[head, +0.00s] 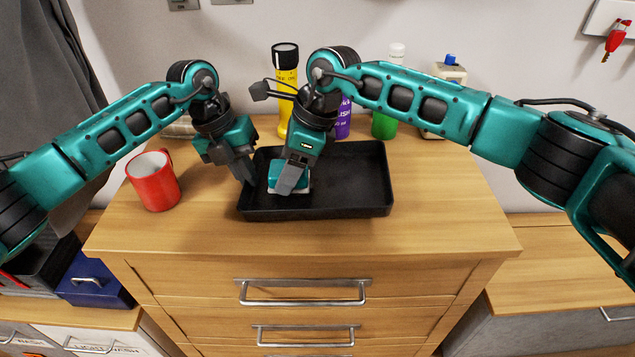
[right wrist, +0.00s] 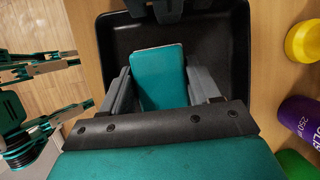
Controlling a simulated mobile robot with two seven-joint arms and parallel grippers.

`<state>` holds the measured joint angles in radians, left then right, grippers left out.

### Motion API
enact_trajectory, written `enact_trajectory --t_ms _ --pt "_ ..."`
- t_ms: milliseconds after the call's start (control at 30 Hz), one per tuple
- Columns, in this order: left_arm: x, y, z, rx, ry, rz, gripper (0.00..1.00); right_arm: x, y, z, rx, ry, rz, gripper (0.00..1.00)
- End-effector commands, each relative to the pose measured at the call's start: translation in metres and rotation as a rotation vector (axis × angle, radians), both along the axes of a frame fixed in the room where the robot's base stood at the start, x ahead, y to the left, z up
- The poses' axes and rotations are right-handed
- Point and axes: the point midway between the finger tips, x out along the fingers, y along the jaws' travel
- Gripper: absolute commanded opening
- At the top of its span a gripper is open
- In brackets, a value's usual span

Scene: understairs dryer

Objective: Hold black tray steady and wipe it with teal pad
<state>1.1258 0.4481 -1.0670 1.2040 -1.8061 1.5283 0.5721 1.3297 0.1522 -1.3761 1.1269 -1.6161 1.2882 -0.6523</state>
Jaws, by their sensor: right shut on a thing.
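The black tray (head: 350,180) lies flat on top of the wooden dresser. The teal pad (right wrist: 158,78), with a pale underside, is inside the left half of the tray. My right gripper (head: 288,185) points down into the tray and is shut on the pad; in the right wrist view its fingers lie along both sides of the pad. My left gripper (head: 244,180) is at the tray's left wall, its fingertips pointing down by the rim. Whether its fingers are open or closed on the wall is hidden by the viewing angle.
A red mug (head: 154,182) stands left of the tray. Behind the tray stand a yellow bottle (head: 286,90), a purple bottle (head: 343,118), a green bottle (head: 384,124) and a cream container (head: 446,80). The dresser top (head: 445,205) right of the tray is clear.

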Motion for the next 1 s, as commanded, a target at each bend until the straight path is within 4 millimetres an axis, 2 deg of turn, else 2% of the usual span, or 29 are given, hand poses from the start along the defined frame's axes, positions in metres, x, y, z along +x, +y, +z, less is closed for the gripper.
enact_trajectory --t_ms 567,1000 --pt "-0.0009 0.0003 -0.0024 0.002 0.004 0.000 0.00 0.0002 0.0007 -0.0013 0.000 -0.001 0.001 0.37" --pt "-0.0009 0.0004 -0.0024 0.002 0.004 0.000 0.00 0.0002 -0.0004 -0.0097 0.000 0.000 0.001 0.37"
